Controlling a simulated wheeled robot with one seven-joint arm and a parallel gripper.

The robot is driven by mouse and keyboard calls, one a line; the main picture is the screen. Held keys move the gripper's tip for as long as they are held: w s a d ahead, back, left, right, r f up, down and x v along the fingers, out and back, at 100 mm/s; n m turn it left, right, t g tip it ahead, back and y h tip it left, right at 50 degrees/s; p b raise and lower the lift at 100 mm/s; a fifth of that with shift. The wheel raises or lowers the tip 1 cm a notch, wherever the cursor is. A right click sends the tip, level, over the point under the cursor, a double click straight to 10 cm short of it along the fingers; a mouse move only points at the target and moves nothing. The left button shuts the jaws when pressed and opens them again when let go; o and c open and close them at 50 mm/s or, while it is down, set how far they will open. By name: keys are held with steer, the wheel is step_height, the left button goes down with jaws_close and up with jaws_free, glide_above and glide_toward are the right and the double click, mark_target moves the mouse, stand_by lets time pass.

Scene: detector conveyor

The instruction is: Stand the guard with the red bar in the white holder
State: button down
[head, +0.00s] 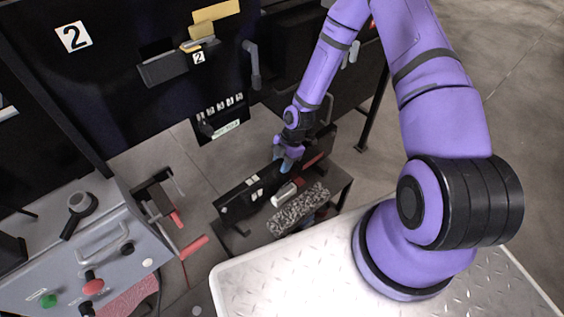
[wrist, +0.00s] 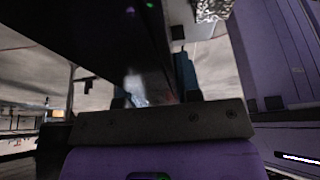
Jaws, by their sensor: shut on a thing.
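My gripper (head: 287,163) with blue fingertips is low over a small dark table and shut on a long black panel (head: 235,205) with white labels. The wrist view shows the dark panel (wrist: 95,35) running up and left from between the fingers (wrist: 160,85). Whether this panel is the guard is not clear, as no red bar shows plainly on it. A red bar (head: 313,160) shows just right of my gripper, near a dark upright piece. A small white piece (head: 283,195) with a red end lies beside the panel and may be the holder.
A speckled grey block (head: 298,210) lies at the table's front. A grey control panel (head: 70,265) with red and green buttons stands at the lower left. A black machine wall (head: 110,60) marked 2 rises behind. Open floor (head: 515,100) shows at right.

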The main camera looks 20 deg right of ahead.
steer(key=shift+f, duration=1.15)
steer(key=c, duration=0.7)
jaws_free()
steer(key=shift+c, duration=0.2)
steer(key=v, duration=1)
steer(key=shift+d+r, duration=0.1)
steer(key=shift+r, duration=0.3)
